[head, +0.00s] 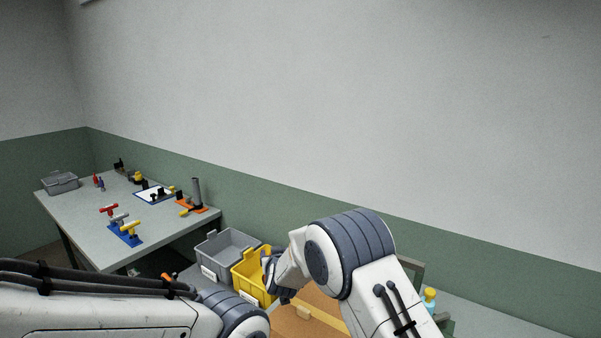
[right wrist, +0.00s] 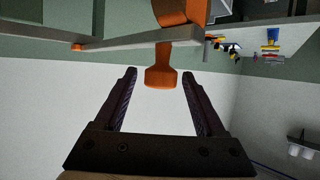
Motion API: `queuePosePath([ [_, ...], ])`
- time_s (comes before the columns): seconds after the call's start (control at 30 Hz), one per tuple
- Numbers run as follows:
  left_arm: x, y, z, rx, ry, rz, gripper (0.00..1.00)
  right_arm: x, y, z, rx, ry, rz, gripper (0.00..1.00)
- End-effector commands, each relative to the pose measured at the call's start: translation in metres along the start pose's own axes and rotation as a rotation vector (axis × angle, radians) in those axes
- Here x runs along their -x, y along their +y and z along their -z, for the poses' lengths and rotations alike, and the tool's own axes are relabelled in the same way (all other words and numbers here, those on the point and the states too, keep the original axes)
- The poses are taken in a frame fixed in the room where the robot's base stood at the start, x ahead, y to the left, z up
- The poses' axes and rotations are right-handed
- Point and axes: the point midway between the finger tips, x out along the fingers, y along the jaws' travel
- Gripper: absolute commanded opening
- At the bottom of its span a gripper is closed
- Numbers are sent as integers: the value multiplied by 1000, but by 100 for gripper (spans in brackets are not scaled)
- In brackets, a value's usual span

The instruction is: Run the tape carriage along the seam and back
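An orange knob (right wrist: 161,72) on a short stem hangs from an orange curved body (right wrist: 180,12) beside a pale straight bar (right wrist: 130,40) in the right wrist view; it may be the tape carriage, but I cannot be sure. My right gripper (right wrist: 159,78) is open. Its two dark fingers stand apart on either side of the knob's end, with gaps visible on both sides.
A yellow bin (head: 252,278) and a grey bin (head: 226,250) stand near my right arm. A brown-orange board (head: 300,325) shows below it. A side table (head: 80,217) at left holds tools, and a cyan bottle with a yellow top (head: 430,297) stands at right.

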Motion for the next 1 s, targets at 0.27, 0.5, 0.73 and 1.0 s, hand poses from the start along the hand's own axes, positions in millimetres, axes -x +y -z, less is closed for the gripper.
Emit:
queuePosePath([
  [0.27,1,0,0,0,0,0,74,11,-2,1,1,-1,1,72],
  [0.5,3,0,0,0,0,0,74,35,-2,1,1,1,2,72],
  [0.73,5,0,0,0,0,0,74,56,-3,1,1,1,3,72],
  [1.0,5,0,0,0,0,0,74,60,-2,0,1,0,3,72],
])
